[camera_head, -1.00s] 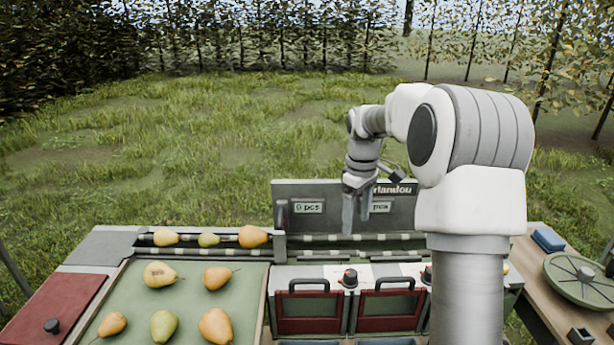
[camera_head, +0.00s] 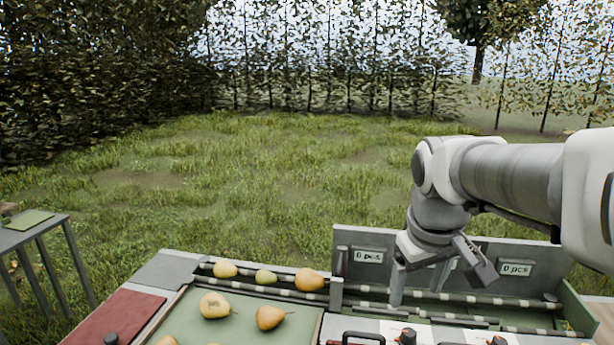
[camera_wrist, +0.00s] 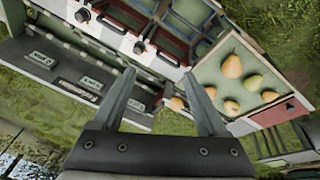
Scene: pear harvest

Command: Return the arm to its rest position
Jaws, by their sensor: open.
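My arm reaches in from the right of the head view. My gripper (camera_head: 418,288) points down in front of the grey panel with "0 pcs" labels, above the roller lane at the back of the bench. Its two fingers are apart with nothing between them. The wrist view also shows the gripper (camera_wrist: 158,82) with spread, empty fingers over the bench. Whether the fingers touch the bench cannot be told, but they look clear of it.
Pears lie on the green tray (camera_head: 252,339), among them a yellow one (camera_head: 213,305). The grey panel (camera_head: 420,254) stands close to my gripper. A side table (camera_head: 36,230) is at far left; grass is open behind.

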